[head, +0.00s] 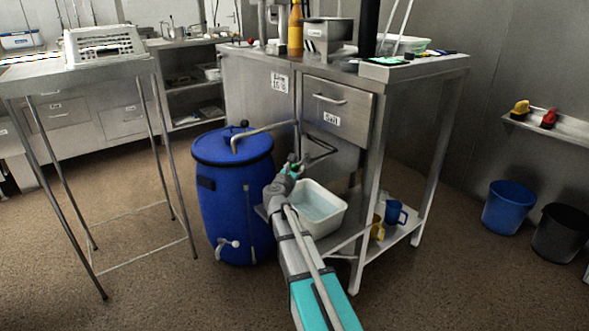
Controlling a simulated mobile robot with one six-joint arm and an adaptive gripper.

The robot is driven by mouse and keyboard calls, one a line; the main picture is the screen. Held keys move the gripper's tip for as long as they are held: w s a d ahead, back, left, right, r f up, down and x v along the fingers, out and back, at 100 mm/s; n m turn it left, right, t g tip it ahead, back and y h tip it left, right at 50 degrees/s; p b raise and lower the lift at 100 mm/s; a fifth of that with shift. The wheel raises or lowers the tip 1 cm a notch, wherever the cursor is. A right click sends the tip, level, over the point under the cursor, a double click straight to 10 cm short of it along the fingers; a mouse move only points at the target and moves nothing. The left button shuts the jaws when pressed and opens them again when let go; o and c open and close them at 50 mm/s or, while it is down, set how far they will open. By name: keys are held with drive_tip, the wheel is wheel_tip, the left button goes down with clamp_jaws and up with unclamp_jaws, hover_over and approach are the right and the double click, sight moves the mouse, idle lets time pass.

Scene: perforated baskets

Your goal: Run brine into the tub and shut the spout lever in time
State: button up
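A white tub (333,221) stands on the lower shelf of the steel table, with pale bluish liquid (316,205) in it. A blue barrel (235,190) stands to its left. My gripper (293,163) is at these fittings, above the tub's back left. It is small and partly hidden by my own arm, so its fingers and any contact cannot be made out. Whether liquid is flowing cannot be seen.
A blue mug (396,212) and a yellow mug (377,228) stand right of the tub. A steel frame stand holds a white perforated basket (103,44) at left. Blue (508,207) and black (560,233) buckets stand at right. The floor between is clear.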

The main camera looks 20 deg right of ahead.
clamp_jaws()
drive_tip(key=shift+s+d+y, duration=0.15)
drive_tip(key=shift+y, duration=0.15)
drive_tip(key=s+d+n+t+y, duration=0.2)
drive_tip(key=d+n+y, duration=0.7)
drive_tip(key=y, duration=0.8)
drive_tip(key=shift+s+n+t, duration=0.4)
drive_tip(key=shift+n+t, duration=0.1)
drive_tip(key=shift+n, duration=0.9)
